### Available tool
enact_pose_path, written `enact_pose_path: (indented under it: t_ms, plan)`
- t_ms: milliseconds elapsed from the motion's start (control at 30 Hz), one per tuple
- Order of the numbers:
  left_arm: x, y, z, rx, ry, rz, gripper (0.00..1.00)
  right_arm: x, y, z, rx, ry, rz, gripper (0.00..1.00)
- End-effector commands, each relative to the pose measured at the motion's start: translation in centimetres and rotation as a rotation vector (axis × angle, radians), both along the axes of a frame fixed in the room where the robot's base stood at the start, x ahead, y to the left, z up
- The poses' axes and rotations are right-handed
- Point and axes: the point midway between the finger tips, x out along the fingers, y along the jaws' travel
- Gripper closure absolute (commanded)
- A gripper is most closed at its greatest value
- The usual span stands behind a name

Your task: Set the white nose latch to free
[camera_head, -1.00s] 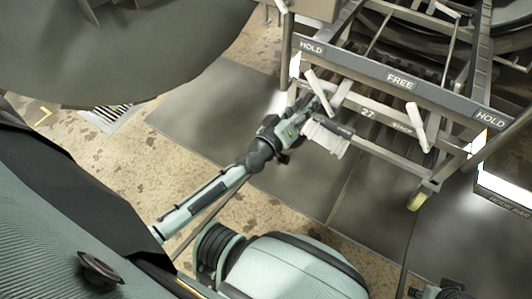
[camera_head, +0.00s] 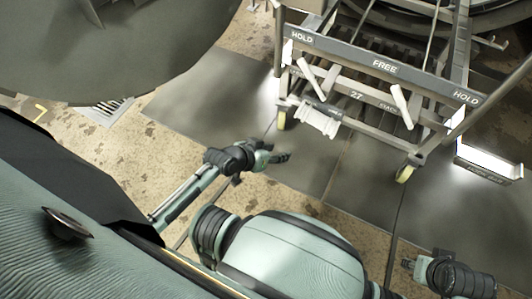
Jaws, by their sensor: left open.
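The cart front (camera_head: 345,55) carries a grey bar marked HOLD at both ends and FREE in the middle. Below it are two white levers, a left one (camera_head: 311,79) and a right one (camera_head: 402,106). Both tilt with their upper ends toward the left, below the stretches between FREE and the HOLD marks. I cannot tell which is the nose latch. A white spool-shaped part (camera_head: 318,118) sits below the left lever. My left gripper (camera_head: 286,158) is open and empty, below the cart and apart from it. My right gripper (camera_head: 406,264) is at lower right, its fingers too small to read.
A large grey round door (camera_head: 130,50) fills the upper left. The cart stands on dark floor plates (camera_head: 225,100) on a caster (camera_head: 404,174). A bright-lit box (camera_head: 488,162) is at right. Floor between my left gripper and the cart is clear.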

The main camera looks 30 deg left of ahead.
Motion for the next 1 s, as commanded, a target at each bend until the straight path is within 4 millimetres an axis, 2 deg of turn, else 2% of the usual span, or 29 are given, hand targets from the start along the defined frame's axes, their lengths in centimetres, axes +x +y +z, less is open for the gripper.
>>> enact_pose_path:
  t_ms: [100, 300, 1000]
  plan:
    - [-1.1, 0.6, -0.3, 0.035, 0.041, -0.007, 0.59, 0.0, 0.0, 0.5, 0.0, 0.0, 0.0, 0.6]
    - [-2.0, 1.1, -0.8, 0.065, 0.078, -0.012, 0.59, 0.0, 0.0, 0.7, 0.0, 0.0, 0.0, 0.6]
    - [-2.1, 1.2, -0.9, 0.068, 0.081, -0.012, 0.59, 0.0, 0.0, 0.7, -0.001, -0.001, 0.0, 0.6]
